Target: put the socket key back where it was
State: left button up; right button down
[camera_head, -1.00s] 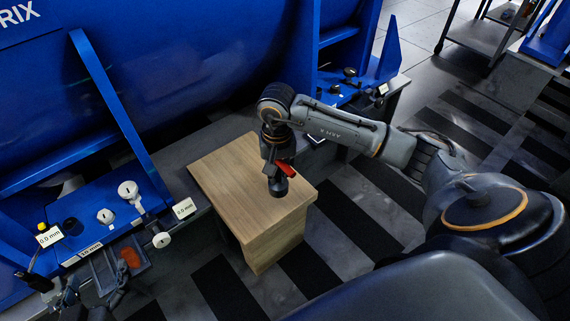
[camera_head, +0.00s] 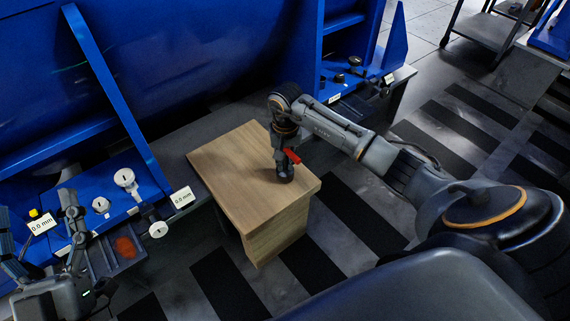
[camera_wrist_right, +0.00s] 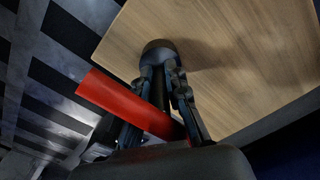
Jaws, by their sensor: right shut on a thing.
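The socket key has a red bar (camera_wrist_right: 130,105) and a round black end (camera_wrist_right: 158,50). In the head view its red bar (camera_head: 292,155) sticks out beside my right gripper (camera_head: 283,158), with the black end (camera_head: 284,176) below. My right gripper, also in the wrist view (camera_wrist_right: 160,85), is shut on the key and holds it upright over the wooden top of a cabinet (camera_head: 235,160). I cannot tell whether the black end touches the wood. My left gripper (camera_head: 40,225) is at the lower left, fingers spread and empty.
A blue machine (camera_head: 200,60) with struts stands behind. Its left ledge carries white knobs (camera_head: 124,177), a "0.0 mm" label (camera_head: 182,197) and a grey tray (camera_head: 103,262) with a reddish patch. Dark knobs (camera_head: 355,62) sit on the right ledge. Most of the wooden top is clear.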

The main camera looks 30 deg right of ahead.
pick_arm(q)
jog(key=shift+s+r+t, duration=0.35)
jog(key=shift+r+t, duration=0.05)
jog(key=shift+r, duration=0.05)
pick_arm(e)
jog(key=shift+f, duration=0.2)
pick_arm(q)
jog(key=shift+s+r, duration=0.25)
pick_arm(e)
jog(key=shift+f, duration=0.15)
jog(key=c, duration=1.3)
grip_release()
jog(key=shift+c, duration=0.2)
pick_arm(q)
jog(key=shift+a+r+t, duration=0.1)
jog(key=shift+t, duration=0.2)
